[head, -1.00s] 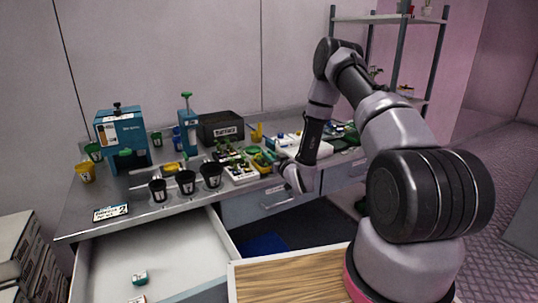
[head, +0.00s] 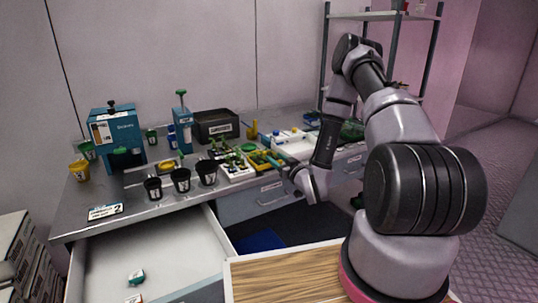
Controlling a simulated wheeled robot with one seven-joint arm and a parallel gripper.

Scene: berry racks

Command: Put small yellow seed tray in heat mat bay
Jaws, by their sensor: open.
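A small yellow tray with green seedlings (head: 277,164) sits on the metal bench, just right of a white tray of seedlings (head: 235,178). My gripper (head: 291,170) is at the end of the lowered arm, close to the yellow tray's right front side at the bench's front edge. It is small in view; it looks open and empty, with a gap to the tray that I cannot judge. I cannot make out which part of the bench is the heat mat bay.
Black pots (head: 181,180) line the bench front, with a yellow pot (head: 79,171) at left. A blue press (head: 117,137) and a black bin (head: 216,126) stand behind. An open drawer (head: 150,255) juts out below. A white station (head: 297,145) is behind my wrist.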

